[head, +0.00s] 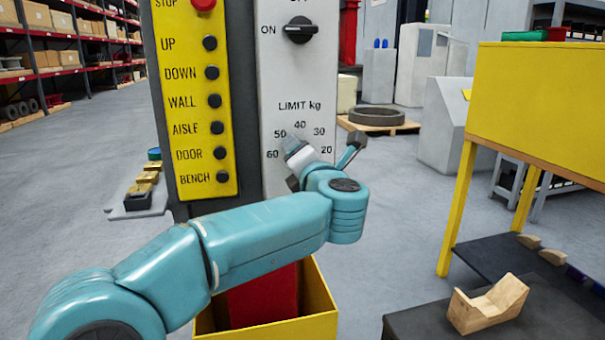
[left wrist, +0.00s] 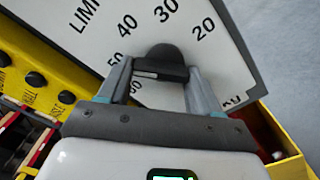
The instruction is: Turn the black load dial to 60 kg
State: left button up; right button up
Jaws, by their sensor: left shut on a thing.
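The black load dial (left wrist: 168,56) sits on the white panel (left wrist: 222,62) under the heading LIMIT kg, with numbers from 20 to 60 around it. My left gripper (left wrist: 158,82) has its two grey fingers on either side of the dial's grip bar and is shut on it. A pale mark at the left end of the bar points left, roughly between 50 and 60. In the head view my left gripper (head: 297,152) is in front of the panel (head: 281,83) and hides the dial. My right gripper is not in view.
A black ON/OFF switch (head: 300,30) is higher on the panel. A yellow button plate (head: 192,100) with a red STOP button (head: 203,4) stands to the left. A yellow bin (head: 322,310) is below. A dark bench with a wooden block (head: 488,303) is at the right.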

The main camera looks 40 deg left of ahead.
pick_arm(q)
jog(key=shift+w+d+f+n+b, duration=0.1)
jog(key=shift+f+n+b, duration=0.1)
jog(key=shift+n+b, duration=1.35)
jog(key=shift+s+a+f+n+b, duration=0.15)
jog(key=shift+n+b, duration=0.95)
jog(key=shift+n, duration=0.9)
jog(key=shift+w+d+f+n+b, duration=0.15)
jog(key=shift+f+n+b, duration=0.05)
jog(key=shift+n+b, duration=1.35)
jog(key=shift+n, duration=0.4)
jog(key=o, duration=1.1)
jog(key=shift+r, duration=0.15)
jog(key=shift+c, duration=0.2)
